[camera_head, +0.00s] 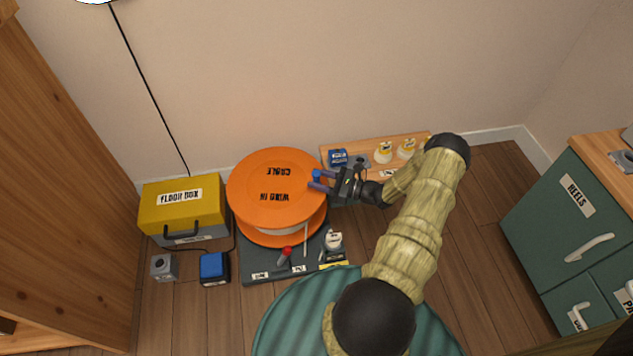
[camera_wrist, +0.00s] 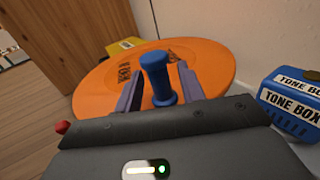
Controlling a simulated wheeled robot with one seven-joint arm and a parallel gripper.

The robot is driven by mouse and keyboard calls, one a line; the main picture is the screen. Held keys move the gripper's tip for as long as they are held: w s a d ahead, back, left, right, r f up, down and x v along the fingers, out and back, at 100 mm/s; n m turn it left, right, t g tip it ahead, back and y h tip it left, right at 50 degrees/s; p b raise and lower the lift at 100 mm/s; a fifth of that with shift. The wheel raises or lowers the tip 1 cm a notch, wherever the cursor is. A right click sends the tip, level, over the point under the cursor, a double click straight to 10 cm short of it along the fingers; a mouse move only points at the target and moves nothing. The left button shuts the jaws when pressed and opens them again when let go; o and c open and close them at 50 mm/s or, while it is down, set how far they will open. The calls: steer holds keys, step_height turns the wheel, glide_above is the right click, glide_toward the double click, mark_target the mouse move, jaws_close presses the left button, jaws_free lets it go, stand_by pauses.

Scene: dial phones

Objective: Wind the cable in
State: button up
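A large orange cable reel (camera_head: 255,190) lies flat on a dark base (camera_head: 262,268) on the floor, its top disc lettered "CABLE" and "WIND IN". Pale cable shows below the disc. A blue upright crank knob (camera_wrist: 157,72) stands near the disc's right edge. My gripper (camera_head: 319,181) is at that edge, its fingers on either side of the knob. In the wrist view my gripper (camera_wrist: 160,68) looks open, with a gap between the knob and the right finger. Contact with the left finger is unclear.
A red-topped lever (camera_head: 286,252) and a white fitting (camera_head: 333,240) stand at the base's front. A yellow floor box (camera_head: 180,203) and a small blue box (camera_head: 214,267) are left. The blue tone box (camera_wrist: 292,100) sits right, on a wooden board. A green cabinet (camera_head: 560,220) stands far right.

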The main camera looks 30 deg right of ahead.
steer(key=shift+w+a, duration=0.3)
steer(key=shift+a, duration=0.05)
jaws_close()
steer(key=shift+w, duration=0.15)
